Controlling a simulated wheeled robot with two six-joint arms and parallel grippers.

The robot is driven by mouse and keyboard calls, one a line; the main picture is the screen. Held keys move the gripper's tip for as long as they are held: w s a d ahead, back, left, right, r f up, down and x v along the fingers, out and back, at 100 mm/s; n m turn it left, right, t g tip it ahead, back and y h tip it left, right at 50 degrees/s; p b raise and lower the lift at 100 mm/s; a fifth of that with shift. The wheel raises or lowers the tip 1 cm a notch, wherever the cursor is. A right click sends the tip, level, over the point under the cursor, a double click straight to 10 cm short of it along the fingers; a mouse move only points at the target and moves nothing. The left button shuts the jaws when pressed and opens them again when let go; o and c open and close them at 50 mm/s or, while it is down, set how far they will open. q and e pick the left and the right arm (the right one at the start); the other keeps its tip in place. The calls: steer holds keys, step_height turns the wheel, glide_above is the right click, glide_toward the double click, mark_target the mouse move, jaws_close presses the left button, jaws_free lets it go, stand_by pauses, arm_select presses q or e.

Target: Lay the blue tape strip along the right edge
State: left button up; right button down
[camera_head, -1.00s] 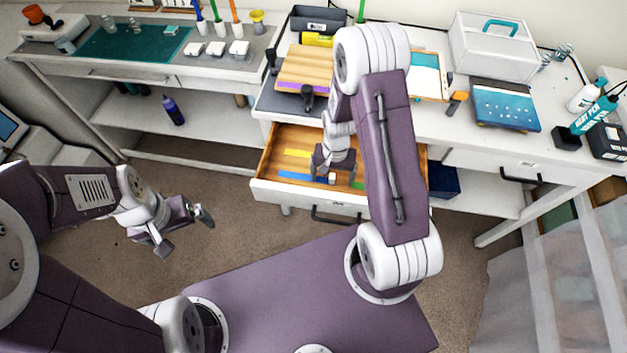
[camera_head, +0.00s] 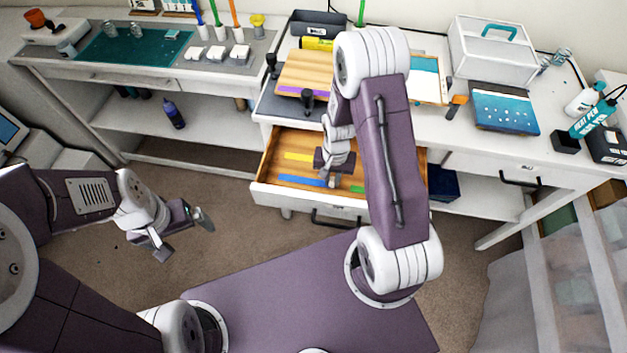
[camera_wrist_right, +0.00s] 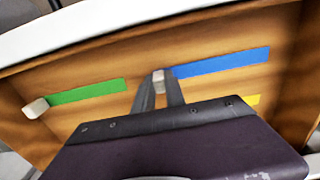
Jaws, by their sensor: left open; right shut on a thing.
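The blue tape strip (camera_head: 300,180) lies in the open wooden-floored drawer (camera_head: 267,188). In the right wrist view the blue strip (camera_wrist_right: 220,63) runs right from a small white end tab (camera_wrist_right: 159,76). My right gripper (camera_head: 328,182) reaches down into the drawer, and its fingers (camera_wrist_right: 160,88) are shut on that tab; the strip still looks flat on the drawer floor. A wooden board (camera_head: 303,66) on the worktop above has a purple strip (camera_head: 300,91) along its near edge. My left gripper (camera_head: 184,236) is open and empty, over the floor at left.
The drawer also holds a yellow strip (camera_head: 298,156) and a green strip (camera_wrist_right: 88,92) with its own white tab (camera_wrist_right: 37,107).

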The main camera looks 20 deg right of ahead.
steer(key=shift+r+p, duration=0.9)
steer(key=shift+r, duration=0.1)
step_height(320, 180, up, 6)
steer(key=p, duration=0.5)
steer(key=shift+p, duration=0.3)
